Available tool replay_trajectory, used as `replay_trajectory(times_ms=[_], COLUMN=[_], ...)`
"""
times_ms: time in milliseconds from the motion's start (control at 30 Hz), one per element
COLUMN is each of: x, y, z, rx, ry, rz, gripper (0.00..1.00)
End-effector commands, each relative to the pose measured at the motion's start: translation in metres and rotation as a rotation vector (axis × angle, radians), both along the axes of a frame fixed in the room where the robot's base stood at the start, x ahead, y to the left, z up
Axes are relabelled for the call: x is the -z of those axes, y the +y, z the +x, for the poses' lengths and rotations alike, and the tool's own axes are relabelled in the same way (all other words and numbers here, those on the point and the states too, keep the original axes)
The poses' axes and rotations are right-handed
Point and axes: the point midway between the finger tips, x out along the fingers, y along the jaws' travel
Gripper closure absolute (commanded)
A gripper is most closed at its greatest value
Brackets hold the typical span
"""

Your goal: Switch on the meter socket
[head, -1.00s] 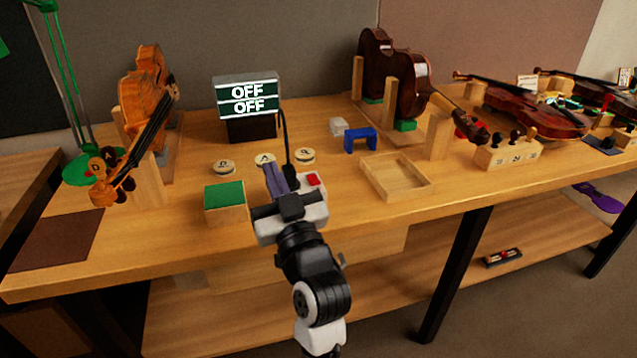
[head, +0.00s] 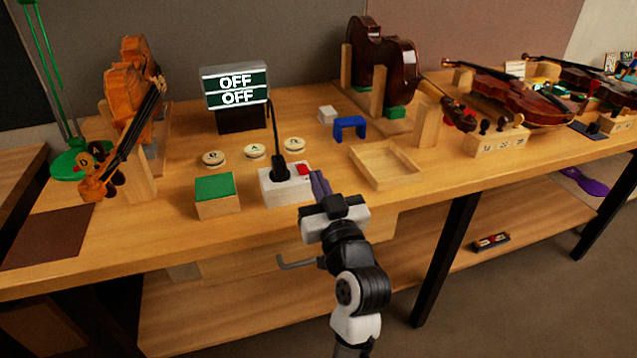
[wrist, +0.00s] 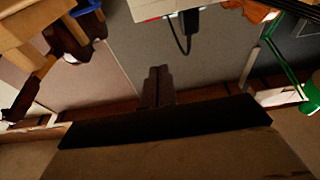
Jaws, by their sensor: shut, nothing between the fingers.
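The meter socket (head: 273,190) is a white block near the front edge of the bench. A black plug (head: 280,168) stands upright in it, with a cord running up towards the meter (head: 236,97), whose two lines both read OFF. The red switch (head: 303,169) is on the socket's right part. My gripper (head: 318,180) is shut and empty, just right of the socket near the switch; whether it touches cannot be told. In the wrist view its fingers (wrist: 158,86) are together, apart from a pale block and dark plug (wrist: 180,35) at the top edge.
A green-topped block (head: 216,190) stands left of the socket. Several round lettered buttons (head: 254,150) lie behind it. A wooden tray (head: 380,178) is to the right, with a blue bridge-shaped block (head: 350,128) behind. A violin (head: 135,100) stands at left.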

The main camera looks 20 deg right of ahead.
Motion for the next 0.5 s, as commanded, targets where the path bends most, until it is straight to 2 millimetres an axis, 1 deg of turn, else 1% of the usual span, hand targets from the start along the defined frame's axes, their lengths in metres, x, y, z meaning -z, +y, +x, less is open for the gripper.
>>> replay_trajectory(times_ms=[33, 333, 367, 400, 500], x=[-0.007, -0.02, -0.015, -0.004, 0.009], y=[0.001, 0.001, 0.001, 0.0, 0.0], z=[0.011, 0.074, 0.076, 0.073, 0.07], rx=[-0.003, -0.004, -0.002, -0.001, 0.0], ry=[0.0, 0.0, 0.004, 0.005, 0.004], rz=[0.0, 0.0, 0.001, 0.004, 0.003], gripper=[1.0, 1.0, 1.0, 1.0, 1.0])
